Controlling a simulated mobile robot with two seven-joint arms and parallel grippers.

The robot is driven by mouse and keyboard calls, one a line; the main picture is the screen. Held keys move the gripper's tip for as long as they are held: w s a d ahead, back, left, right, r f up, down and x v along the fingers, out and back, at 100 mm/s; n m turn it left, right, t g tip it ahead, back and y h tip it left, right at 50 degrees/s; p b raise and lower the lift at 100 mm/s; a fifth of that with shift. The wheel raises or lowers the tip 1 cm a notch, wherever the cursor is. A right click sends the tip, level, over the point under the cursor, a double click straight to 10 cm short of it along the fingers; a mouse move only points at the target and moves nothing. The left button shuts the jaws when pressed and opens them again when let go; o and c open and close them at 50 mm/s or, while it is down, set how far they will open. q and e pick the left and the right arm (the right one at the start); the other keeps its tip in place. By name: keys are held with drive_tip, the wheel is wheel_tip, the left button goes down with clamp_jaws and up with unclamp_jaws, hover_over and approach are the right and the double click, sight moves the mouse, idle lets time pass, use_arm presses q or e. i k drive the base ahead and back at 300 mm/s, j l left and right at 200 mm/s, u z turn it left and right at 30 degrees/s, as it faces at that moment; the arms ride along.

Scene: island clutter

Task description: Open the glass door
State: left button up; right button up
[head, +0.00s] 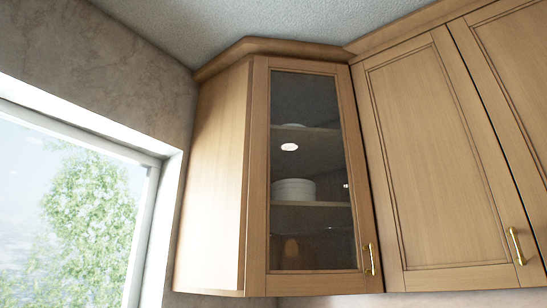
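The glass door (312,130) is on the wooden corner wall cabinet, near the middle of the head view. It has a wooden frame around a dark glass pane and looks shut. Its brass handle (370,259) is upright at the lower right of the frame. Behind the glass, a stack of white plates (294,190) stands on a shelf. Neither of my grippers shows in the head view.
A solid wooden cabinet door (425,160) with a brass handle (516,246) is to the right of the glass door, and another is at the right edge. A window (70,215) is at the left. The space below the cabinets is mostly out of view.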

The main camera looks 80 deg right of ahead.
sight(259, 281)
drive_tip(key=z, duration=2.95)
